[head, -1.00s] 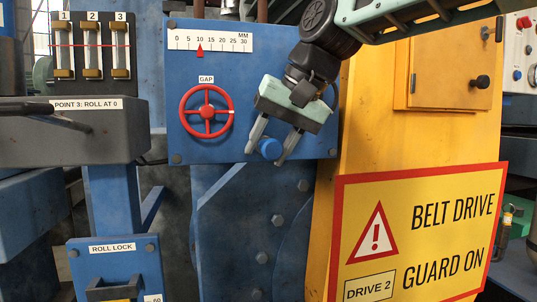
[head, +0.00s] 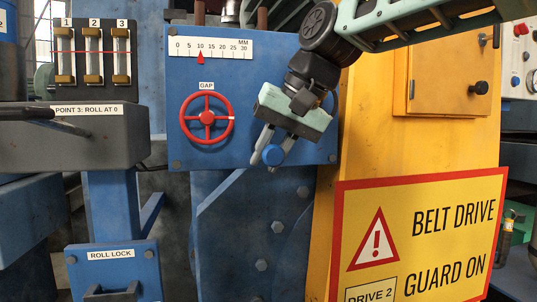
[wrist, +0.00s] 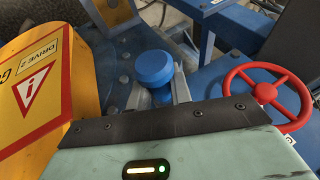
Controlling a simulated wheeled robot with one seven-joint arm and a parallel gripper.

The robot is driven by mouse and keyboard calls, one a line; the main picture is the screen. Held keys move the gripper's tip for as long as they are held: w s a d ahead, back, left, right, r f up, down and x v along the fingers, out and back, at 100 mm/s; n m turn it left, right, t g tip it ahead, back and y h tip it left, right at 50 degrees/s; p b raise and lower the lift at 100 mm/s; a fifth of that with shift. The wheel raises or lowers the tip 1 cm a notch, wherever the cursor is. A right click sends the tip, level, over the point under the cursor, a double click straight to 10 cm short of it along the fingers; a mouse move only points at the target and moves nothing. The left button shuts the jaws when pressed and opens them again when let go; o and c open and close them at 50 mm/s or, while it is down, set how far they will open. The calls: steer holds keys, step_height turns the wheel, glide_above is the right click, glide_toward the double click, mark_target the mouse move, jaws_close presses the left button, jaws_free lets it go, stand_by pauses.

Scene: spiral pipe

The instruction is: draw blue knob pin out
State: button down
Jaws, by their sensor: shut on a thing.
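The blue knob pin (head: 273,155) shows at the lower right of the blue gap panel (head: 183,80), a round blue knob. My gripper (head: 270,158) is shut on it, with a finger on each side. In the wrist view the knob pin (wrist: 153,68) stands beyond the gripper's edge, with a grey finger (wrist: 181,88) beside its stem. The far end of the pin and its hole are hidden, so I cannot tell how deep it sits.
A red handwheel (head: 207,118) is to the left of the gripper and also shows in the wrist view (wrist: 266,92). A yellow guard (head: 370,130) with a belt drive sign (head: 420,235) stands close on the right. A roll lock box (head: 112,270) is at the lower left.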

mark_target(281, 160)
steer(key=shift+s+d+b, duration=0.2)
steer(key=shift+s+b, duration=0.15)
steer(key=shift+s, duration=0.65)
steer(key=shift+s+d+b, duration=0.25)
steer(key=shift+s+b, duration=0.15)
steer(key=shift+s, duration=0.6)
steer(key=shift+s+d+b, duration=0.2)
steer(key=shift+s+b, duration=0.15)
steer(key=shift+s, duration=0.65)
steer(key=shift+d, duration=0.1)
